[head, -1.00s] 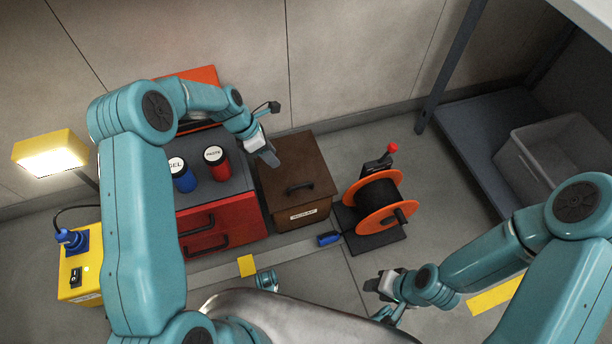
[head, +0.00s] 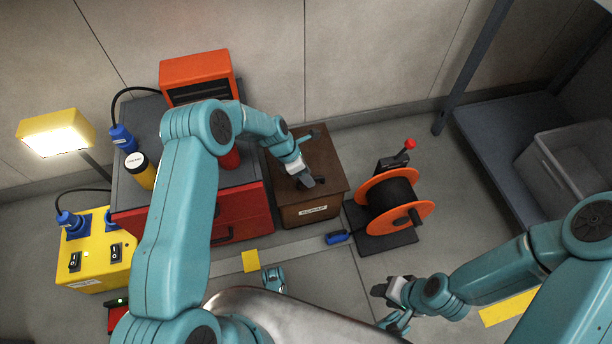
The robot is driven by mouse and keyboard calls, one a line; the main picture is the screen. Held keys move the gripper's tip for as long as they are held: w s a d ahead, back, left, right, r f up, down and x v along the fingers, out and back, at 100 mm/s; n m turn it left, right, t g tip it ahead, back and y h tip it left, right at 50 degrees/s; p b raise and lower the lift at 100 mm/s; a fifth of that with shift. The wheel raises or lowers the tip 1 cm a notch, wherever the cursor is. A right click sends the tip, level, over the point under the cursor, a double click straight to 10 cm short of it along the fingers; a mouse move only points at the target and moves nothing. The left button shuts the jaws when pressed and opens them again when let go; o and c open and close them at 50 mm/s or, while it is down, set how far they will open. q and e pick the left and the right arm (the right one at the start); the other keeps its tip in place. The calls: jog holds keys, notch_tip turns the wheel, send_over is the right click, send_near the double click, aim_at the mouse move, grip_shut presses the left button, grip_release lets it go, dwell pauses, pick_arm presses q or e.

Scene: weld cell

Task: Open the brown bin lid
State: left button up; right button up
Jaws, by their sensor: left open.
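The brown bin (head: 312,213) stands on the floor between the red cabinet and the cable reel, with a label on its front. Its brown lid (head: 325,157) is down. My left gripper (head: 310,183) is open over the front part of the lid, where the dark handle is; the gripper covers most of the handle. I cannot tell whether the fingers touch the handle. My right gripper (head: 384,291) is low over the floor at the lower right, away from the bin, and looks empty; its fingers show too small to judge.
The orange cable reel (head: 372,200) stands close to the right of the bin. The red cabinet (head: 245,205) is at its left, with a red can on top. A grey shelf (head: 485,125) holds a grey crate (head: 570,165) at the right. A blue plug (head: 337,238) lies in front.

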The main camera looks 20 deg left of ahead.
pick_arm(q)
jog(key=shift+c, duration=0.3)
grip_shut()
jog(key=shift+r, duration=0.15)
